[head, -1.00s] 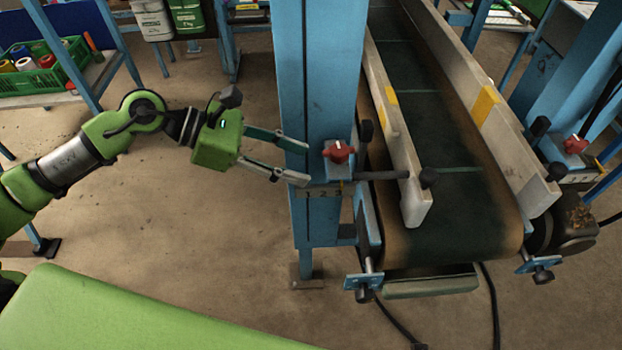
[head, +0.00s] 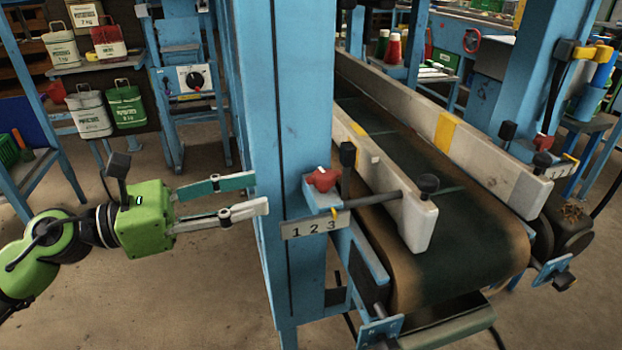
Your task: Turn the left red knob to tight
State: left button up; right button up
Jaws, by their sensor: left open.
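The left red knob (head: 322,179) sits on a blue bracket on the blue post (head: 283,130), above a plate marked 1 2 3 (head: 315,226). A dark rod runs from beside it to the conveyor's left guide rail. My left gripper (head: 262,193) is open and empty, left of the post, its fingers pointing right towards it. The fingertips look close to the post's left side in the picture; whether they touch it I cannot tell. The knob is apart from the fingers. Another red knob (head: 542,142) is on the far right side of the conveyor. My right gripper is not in view.
The conveyor belt (head: 440,215) runs back between two pale guide rails (head: 411,215). Black-topped clamps stand near the knob. The floor below my left arm is clear.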

aim_at(313, 175)
pick_arm(q)
jog(key=p+x, duration=0.2)
jog(key=x, duration=0.8)
jog(key=shift+d+r+p, duration=0.1)
jog(key=shift+p, duration=0.25)
jog(key=shift+w+d, duration=0.25)
jog(key=shift+d, duration=0.35)
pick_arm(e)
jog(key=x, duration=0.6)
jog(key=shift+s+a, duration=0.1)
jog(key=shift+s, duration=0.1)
pick_arm(q)
jog(key=shift+c, duration=0.2)
jog(key=c, duration=1)
jog(key=shift+c, duration=0.2)
jog(key=g+b, duration=0.1)
jog(key=b, duration=0.1)
jog(key=m+b, duration=0.1)
jog(key=b, duration=0.2)
jog(key=shift+w+f+g+h, duration=0.15)
jog(key=shift+f+g+h, duration=0.2)
jog(key=shift+g+h, duration=0.05)
jog(key=shift+r, duration=0.15)
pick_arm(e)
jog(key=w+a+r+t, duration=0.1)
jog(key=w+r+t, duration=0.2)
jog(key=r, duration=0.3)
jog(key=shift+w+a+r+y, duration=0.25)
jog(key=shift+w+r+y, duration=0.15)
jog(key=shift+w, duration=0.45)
